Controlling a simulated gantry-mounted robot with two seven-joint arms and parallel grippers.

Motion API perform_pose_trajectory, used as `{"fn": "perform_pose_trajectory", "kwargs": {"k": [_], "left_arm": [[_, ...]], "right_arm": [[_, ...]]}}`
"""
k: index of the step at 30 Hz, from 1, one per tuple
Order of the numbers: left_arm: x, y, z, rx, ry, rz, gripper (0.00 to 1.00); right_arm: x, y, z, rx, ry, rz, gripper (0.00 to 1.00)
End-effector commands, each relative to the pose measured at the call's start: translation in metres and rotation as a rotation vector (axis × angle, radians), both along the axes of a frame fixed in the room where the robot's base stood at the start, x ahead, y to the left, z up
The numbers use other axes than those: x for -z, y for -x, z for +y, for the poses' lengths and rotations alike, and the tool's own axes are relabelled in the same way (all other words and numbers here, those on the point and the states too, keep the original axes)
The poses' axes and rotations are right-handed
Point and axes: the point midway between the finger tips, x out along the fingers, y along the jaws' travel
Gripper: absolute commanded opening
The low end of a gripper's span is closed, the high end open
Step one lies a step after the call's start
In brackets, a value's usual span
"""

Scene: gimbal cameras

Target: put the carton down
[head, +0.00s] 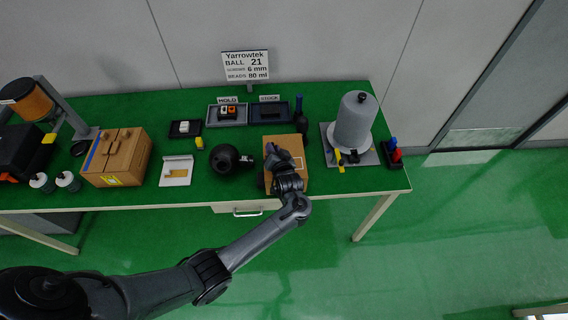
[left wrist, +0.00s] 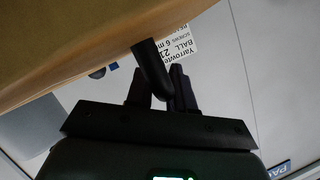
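The tan carton (head: 298,178) is at the front edge of the green table, right of centre, with a pale outlined label on top. My left gripper (head: 277,152) lies over its left part. In the left wrist view the carton (left wrist: 75,40) fills the upper left, and a black curved handle (left wrist: 150,65) runs from it between the fingers of my left gripper (left wrist: 160,88), which looks shut on it. The carton's underside is hidden, so I cannot tell whether it touches the table. My right gripper is not in view.
A black ball-shaped device (head: 224,158) stands left of the carton. A grey cylinder on a base (head: 354,122) stands to the right. Small trays (head: 228,114) and a sign (head: 245,65) are behind. Another brown box (head: 125,160) is at left. The table front right of the carton is bare.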

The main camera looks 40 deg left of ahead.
Motion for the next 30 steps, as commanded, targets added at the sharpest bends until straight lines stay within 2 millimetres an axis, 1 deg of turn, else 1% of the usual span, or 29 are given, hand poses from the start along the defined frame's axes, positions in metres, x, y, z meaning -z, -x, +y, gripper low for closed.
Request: {"fn": "perform_pose_trajectory", "kwargs": {"k": [1, 3, 4, 30], "left_arm": [[0.0001, 0.0001, -0.0002, 0.0, 0.0, 0.0, 0.14], [0.0001, 0.0001, -0.0003, 0.0, 0.0, 0.0, 0.03], [0.0001, 0.0001, -0.0003, 0.0, 0.0, 0.0, 0.0], [0.0001, 0.0001, -0.0005, 0.001, 0.001, 0.0, 0.0]], "right_arm": [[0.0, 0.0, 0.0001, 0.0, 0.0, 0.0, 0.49], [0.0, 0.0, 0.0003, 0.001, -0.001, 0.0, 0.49], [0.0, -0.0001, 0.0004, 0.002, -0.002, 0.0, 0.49], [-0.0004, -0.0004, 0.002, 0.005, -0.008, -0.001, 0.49]]}}
